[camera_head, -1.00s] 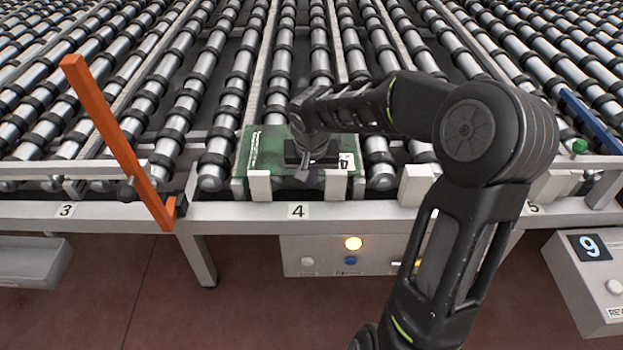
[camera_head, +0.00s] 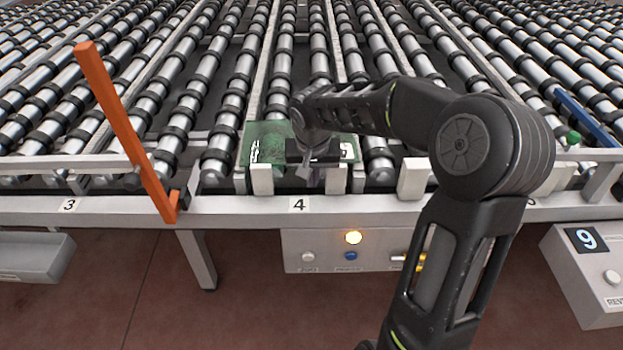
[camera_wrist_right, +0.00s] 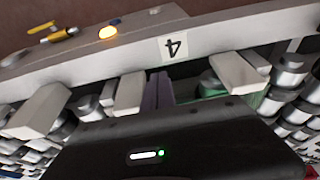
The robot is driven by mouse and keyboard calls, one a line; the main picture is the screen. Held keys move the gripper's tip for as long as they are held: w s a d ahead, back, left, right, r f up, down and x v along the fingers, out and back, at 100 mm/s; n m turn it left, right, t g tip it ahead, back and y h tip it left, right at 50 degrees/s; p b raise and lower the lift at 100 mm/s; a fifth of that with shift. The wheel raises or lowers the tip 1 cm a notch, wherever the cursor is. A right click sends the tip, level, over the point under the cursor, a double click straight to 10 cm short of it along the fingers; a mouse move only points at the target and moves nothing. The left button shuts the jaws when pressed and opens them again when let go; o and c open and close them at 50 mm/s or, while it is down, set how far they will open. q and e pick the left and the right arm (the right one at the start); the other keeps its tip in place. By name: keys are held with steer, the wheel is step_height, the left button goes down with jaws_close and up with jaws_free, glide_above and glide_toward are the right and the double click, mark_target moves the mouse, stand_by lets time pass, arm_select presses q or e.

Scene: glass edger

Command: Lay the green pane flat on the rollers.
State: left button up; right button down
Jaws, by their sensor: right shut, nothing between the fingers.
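The green pane (camera_head: 268,146) lies across the rollers at the front of the lane marked 4 in the head view, behind two white stop blocks. It looks about flat. My right gripper (camera_head: 310,172) is over the pane's front part, between the two blocks, and hides the pane's middle. Its fingers are shut with nothing between them. In the right wrist view the fingers (camera_wrist_right: 158,92) point at the front rail, and a bit of the green pane (camera_wrist_right: 245,105) shows beside them. Whether the fingers touch the pane cannot be told. My left gripper is not in view.
The white stop blocks (camera_head: 262,179) stand along the front rail (camera_head: 400,213). An orange upright bar (camera_head: 122,125) rises at the left, and a blue bar (camera_head: 590,122) is at the right. A control box with a lit yellow lamp (camera_head: 353,237) hangs below the rail. Rollers behind are clear.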

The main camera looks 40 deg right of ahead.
steer(key=b+v, duration=0.1)
steer(key=v, duration=0.8)
steer(key=shift+w+r, duration=0.25)
steer(key=shift+r, duration=0.1)
steer(key=shift+d, duration=0.1)
